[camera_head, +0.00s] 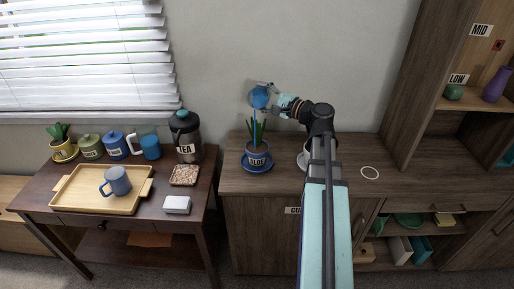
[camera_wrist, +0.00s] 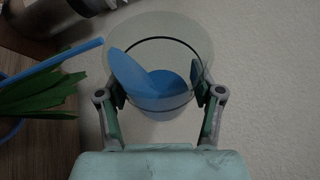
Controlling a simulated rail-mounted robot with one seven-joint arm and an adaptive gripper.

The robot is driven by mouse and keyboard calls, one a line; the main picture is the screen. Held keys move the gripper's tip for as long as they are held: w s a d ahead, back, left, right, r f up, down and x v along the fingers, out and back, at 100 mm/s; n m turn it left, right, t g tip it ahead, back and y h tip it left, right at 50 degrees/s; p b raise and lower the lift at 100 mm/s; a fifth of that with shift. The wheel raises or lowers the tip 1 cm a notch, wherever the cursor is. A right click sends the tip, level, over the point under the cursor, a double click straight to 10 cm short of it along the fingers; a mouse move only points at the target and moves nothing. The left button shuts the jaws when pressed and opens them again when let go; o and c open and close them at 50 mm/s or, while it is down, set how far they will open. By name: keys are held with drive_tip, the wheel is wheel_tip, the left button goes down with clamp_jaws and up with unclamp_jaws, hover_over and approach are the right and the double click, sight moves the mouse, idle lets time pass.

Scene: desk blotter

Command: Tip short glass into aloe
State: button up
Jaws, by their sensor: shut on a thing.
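My gripper (camera_head: 271,93) is shut on the short glass (camera_head: 258,97), a clear glass with blue liquid, high above the cabinet top. In the wrist view the glass (camera_wrist: 158,85) sits between the two fingers (camera_wrist: 160,95), tilted. A blue stream runs from its lip down toward the aloe (camera_head: 256,132). The aloe is a green plant in a blue labelled pot (camera_head: 258,158) on a blue saucer (camera_head: 245,167), under the glass. In the wrist view the stream passes over the aloe leaves (camera_wrist: 40,98) at the left.
A tea dispenser (camera_head: 186,138) stands left of the aloe on the brown table, with a wooden tray (camera_head: 85,206), a mug (camera_head: 116,181) and canisters (camera_head: 116,145). A shelf (camera_head: 402,95) rises at far right.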

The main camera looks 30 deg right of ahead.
drive_tip(key=shift+s+a+r+n+b, duration=0.1)
drive_tip(key=shift+r+n+b, duration=0.1)
drive_tip(key=shift+n+b, duration=0.55)
idle(0.7)
drive_tip(key=shift+s+a+f+n+t+y+b, duration=0.15)
drive_tip(key=shift+f+n+t+y+b, duration=0.4)
drive_tip(key=shift+b, duration=2)
drive_tip(key=shift+s+a+r+n+b, duration=0.2)
drive_tip(key=shift+r+n+b, duration=0.3)
drive_tip(key=shift+n+b, duration=0.95)
idle(0.4)
drive_tip(key=shift+s+a+f+n+y+b, duration=0.15)
drive_tip(key=shift+s+f+n+y+b, duration=0.3)
drive_tip(key=shift+b, duration=2.45)
